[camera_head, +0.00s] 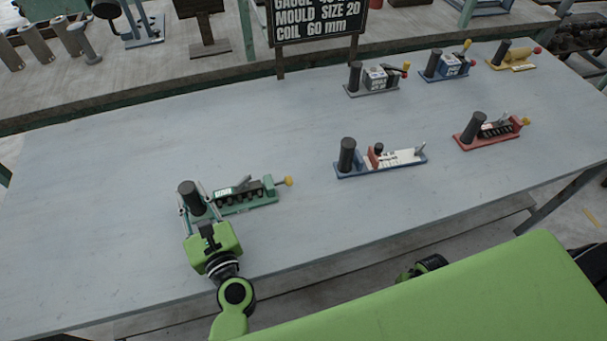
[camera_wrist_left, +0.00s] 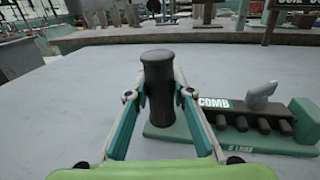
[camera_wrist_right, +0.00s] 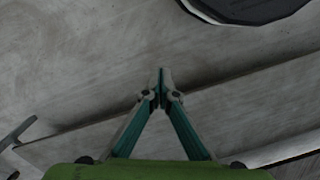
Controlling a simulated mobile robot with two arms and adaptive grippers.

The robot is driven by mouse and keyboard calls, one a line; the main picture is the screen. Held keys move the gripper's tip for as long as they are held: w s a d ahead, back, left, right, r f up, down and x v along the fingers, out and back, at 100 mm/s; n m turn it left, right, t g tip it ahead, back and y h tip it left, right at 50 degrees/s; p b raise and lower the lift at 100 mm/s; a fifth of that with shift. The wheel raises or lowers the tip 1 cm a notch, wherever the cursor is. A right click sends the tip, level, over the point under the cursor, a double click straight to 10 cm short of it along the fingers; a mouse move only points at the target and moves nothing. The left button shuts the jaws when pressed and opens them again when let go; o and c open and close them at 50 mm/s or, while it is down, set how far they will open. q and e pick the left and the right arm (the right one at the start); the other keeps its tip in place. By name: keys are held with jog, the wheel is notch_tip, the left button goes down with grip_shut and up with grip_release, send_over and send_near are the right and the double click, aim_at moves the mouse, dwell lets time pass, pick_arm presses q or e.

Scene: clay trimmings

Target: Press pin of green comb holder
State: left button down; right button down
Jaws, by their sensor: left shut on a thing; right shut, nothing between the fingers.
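The green comb holder (camera_head: 240,208) lies near the left front of the table. It has a black upright post (camera_head: 192,197), a row of dark teeth, and a pin with a yellow knob (camera_head: 288,181) sticking out at its right end. In the left wrist view the post (camera_wrist_left: 158,95) stands upright and the body, marked COMB (camera_wrist_left: 240,125), extends right; the knob is not visible there. My left gripper (camera_head: 193,205) is shut on the post, one finger on each side. My right gripper (camera_wrist_right: 161,90) is shut and empty, with bare grey surfaces behind it.
A blue-based holder (camera_head: 380,163) and a red holder (camera_head: 490,132) lie to the right. Grey (camera_head: 373,82), blue (camera_head: 446,66) and yellow (camera_head: 513,57) holders line the back. The pale table (camera_head: 130,140) is clear around the green holder. A black sign (camera_head: 318,20) stands behind.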

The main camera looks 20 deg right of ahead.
pick_arm(q)
jog(key=shift+s+f, duration=0.1)
jog(key=shift+f, duration=0.2)
pick_arm(e)
jog(key=a+r+g+y, duration=0.1)
jog(key=a+r+g, duration=0.2)
jog(key=r, duration=2.2)
jog(key=w+r+t, duration=0.1)
jog(key=w+r, duration=0.3)
jog(key=w, duration=0.1)
jog(key=w+r+t, duration=0.2)
jog(key=w+r, duration=0.3)
jog(key=w+r+t, duration=0.2)
jog(key=w+r, duration=0.2)
jog(key=w, duration=0.1)
jog(key=shift+a+r+n, duration=0.2)
jog(key=shift+a+n, duration=0.2)
jog(key=w+a+r+n+t+y, duration=0.3)
jog(key=w+a, duration=0.5)
jog(key=w, duration=0.3)
jog(key=shift+a+r+n+y, duration=0.15)
jog(key=shift+r+n+y, duration=0.55)
jog(key=shift+n, duration=0.5)
